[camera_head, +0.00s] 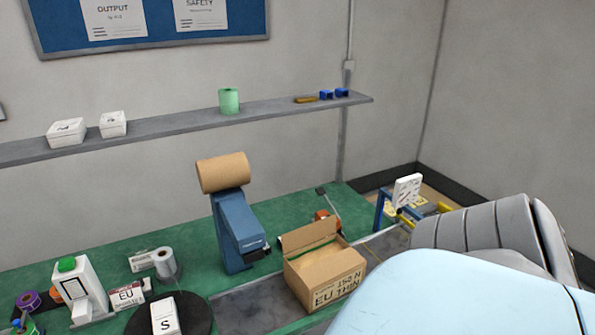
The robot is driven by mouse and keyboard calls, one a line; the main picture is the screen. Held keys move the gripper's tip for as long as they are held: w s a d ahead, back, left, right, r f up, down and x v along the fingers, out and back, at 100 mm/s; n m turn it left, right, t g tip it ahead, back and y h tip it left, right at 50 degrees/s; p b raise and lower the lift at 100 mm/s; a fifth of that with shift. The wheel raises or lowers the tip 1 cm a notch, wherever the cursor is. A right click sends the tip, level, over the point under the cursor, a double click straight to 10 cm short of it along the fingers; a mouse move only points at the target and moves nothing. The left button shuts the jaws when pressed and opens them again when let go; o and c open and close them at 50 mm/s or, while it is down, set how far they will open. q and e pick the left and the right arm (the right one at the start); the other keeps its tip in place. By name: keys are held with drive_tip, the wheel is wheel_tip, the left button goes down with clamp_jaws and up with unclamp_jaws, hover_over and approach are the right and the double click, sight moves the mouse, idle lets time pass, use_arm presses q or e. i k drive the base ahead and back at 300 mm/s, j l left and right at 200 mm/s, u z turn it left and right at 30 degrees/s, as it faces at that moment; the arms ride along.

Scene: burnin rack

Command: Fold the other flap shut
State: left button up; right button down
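An open brown cardboard box (326,283) stands right of centre on the work surface, with black print reading "EU" and "THIN" on its right-hand front side. A flap (309,234) stands raised along the box's back edge. A narrow green strip shows just below that flap; I cannot tell what it is. The near part of the box top looks covered by a flat brown panel, though its edges are hard to make out. Neither my left nor my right gripper is in view. Large light-blue and grey parts of my own body cover the lower right.
A blue tape machine with a brown roll (223,172) stands just left of the box. A black round turntable (190,317) holds a white block marked S. A white label roll (165,263) lies farther left. A shelf (190,122) spans the wall behind.

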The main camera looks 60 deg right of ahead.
sight(295, 239)
drive_tip(key=k+l+u, duration=0.2)
drive_tip(key=l, duration=0.3)
drive_tip(key=k+l+u, duration=0.2)
drive_tip(key=k+l, duration=0.5)
drive_tip(key=l, duration=0.15)
drive_tip(key=k+l+u, duration=0.15)
drive_tip(key=k+l, duration=0.15)
drive_tip(key=l, duration=0.15)
